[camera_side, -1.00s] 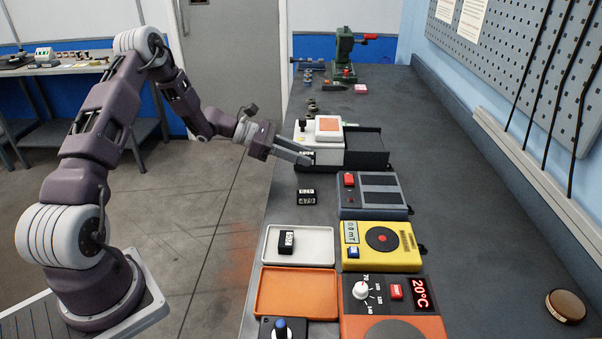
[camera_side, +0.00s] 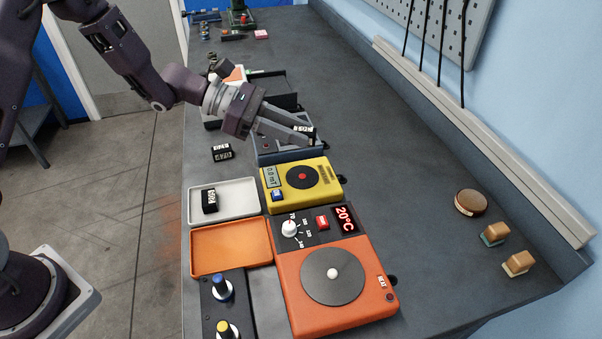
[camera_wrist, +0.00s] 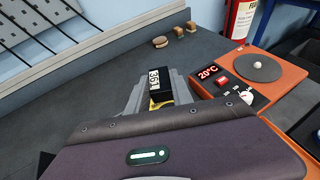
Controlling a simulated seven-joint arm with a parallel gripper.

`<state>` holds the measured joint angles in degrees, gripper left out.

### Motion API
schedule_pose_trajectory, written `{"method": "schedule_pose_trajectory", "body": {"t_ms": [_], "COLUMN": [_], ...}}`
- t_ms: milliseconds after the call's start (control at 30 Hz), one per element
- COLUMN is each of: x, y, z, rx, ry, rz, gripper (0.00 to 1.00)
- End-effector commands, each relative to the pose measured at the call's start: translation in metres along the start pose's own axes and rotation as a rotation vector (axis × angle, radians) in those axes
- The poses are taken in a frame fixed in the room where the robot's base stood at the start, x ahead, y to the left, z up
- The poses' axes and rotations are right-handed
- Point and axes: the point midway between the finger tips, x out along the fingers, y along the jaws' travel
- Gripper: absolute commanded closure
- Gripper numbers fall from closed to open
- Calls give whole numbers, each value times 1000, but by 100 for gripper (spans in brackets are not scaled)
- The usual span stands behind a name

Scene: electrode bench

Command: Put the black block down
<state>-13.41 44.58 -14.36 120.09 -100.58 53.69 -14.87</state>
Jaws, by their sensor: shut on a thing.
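My gripper (camera_side: 300,136) is shut on a black block (camera_side: 304,129) with a white number label. In the side view it holds the block over the grey device (camera_side: 265,158), just behind the yellow meter. The wrist view shows the block (camera_wrist: 160,86) between the two grey fingers, its label facing up towards the camera. A strip of yellow shows below it there. A second black block (camera_side: 222,154) stands on the bench to the left. A third black block (camera_side: 209,204) stands in the white tray (camera_side: 240,205).
The yellow meter (camera_side: 325,190) is in front of the gripper. An orange tray (camera_side: 230,248) and an orange hotplate (camera_side: 350,300) reading 20°C are nearer. A knob box (camera_side: 215,318) stands at front left. The bench (camera_side: 400,165) to the right is mostly clear.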

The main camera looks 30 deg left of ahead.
Motion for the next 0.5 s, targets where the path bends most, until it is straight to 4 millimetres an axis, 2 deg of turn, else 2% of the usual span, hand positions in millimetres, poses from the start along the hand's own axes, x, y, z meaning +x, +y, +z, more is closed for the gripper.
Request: {"method": "schedule_pose_trajectory", "body": {"t_ms": [133,400,500], "x": [15,33,36], "y": [-2,-1,0], "z": [-34,-79,-86], "rx": [-7,-5,-1], "ry": [1,1,0], "rz": [-4,-2,0], "gripper": [100,100,100]}}
